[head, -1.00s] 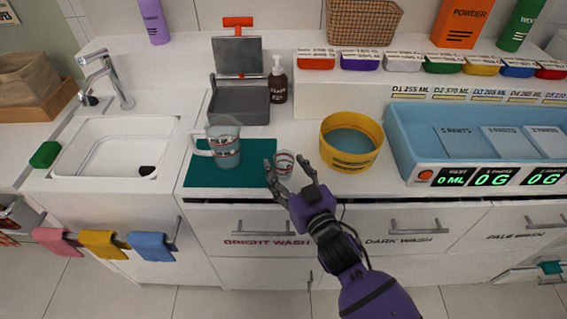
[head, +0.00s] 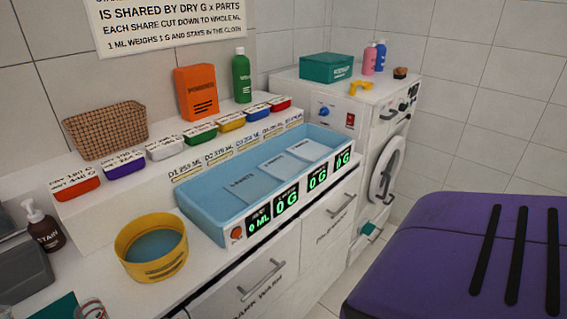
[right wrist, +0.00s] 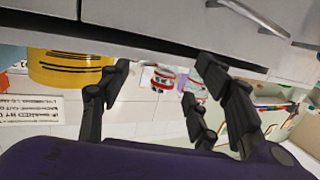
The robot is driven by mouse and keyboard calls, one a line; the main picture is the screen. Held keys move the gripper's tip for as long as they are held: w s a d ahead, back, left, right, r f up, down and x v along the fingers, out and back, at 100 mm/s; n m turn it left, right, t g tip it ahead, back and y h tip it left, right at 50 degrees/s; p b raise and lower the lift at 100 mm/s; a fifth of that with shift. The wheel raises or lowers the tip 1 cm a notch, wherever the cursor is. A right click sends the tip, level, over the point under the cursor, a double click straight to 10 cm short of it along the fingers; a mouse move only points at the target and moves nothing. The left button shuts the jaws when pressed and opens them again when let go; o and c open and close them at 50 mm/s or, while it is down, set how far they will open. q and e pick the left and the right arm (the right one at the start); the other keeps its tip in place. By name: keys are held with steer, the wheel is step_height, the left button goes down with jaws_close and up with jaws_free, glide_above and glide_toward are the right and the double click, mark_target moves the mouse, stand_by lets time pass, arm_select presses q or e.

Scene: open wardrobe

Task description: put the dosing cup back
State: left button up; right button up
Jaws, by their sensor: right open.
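The dosing cup (head: 92,309), small and clear with red marks, stands at the bottom left of the head view, cut by the edge, beside the teal mat (head: 62,306). In the right wrist view, a clear vessel with red marks (right wrist: 163,79), apparently the cup, shows beyond my fingers, tilted with the picture. My left gripper is not in view.
A yellow tub (head: 151,247) stands right of the cup; it also shows in the right wrist view (right wrist: 70,70). A blue tray (head: 205,205) with displays fills the counter beyond. Drawers with a handle (head: 262,280) lie below. A washing machine (head: 350,120) stands at the back right.

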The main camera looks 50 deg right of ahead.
steer(key=s+d+f+m+g+h, duration=0.1)
steer(key=s+d+f+g+h, duration=0.1)
steer(key=s+d+f, duration=0.2)
steer(key=s+d+f+m+g+h, duration=0.1)
steer(key=s+d+f, duration=0.4)
steer(key=s+f, duration=0.5)
steer(key=s+d+f+m+g+h, duration=0.2)
steer(key=s+d+f+g, duration=0.2)
steer(key=s, duration=0.9)
step_height(320, 180, down, 3)
steer(key=shift+s+d+f+h, duration=0.15)
steer(key=shift+s+d+h, duration=0.05)
steer(key=shift+h, duration=0.2)
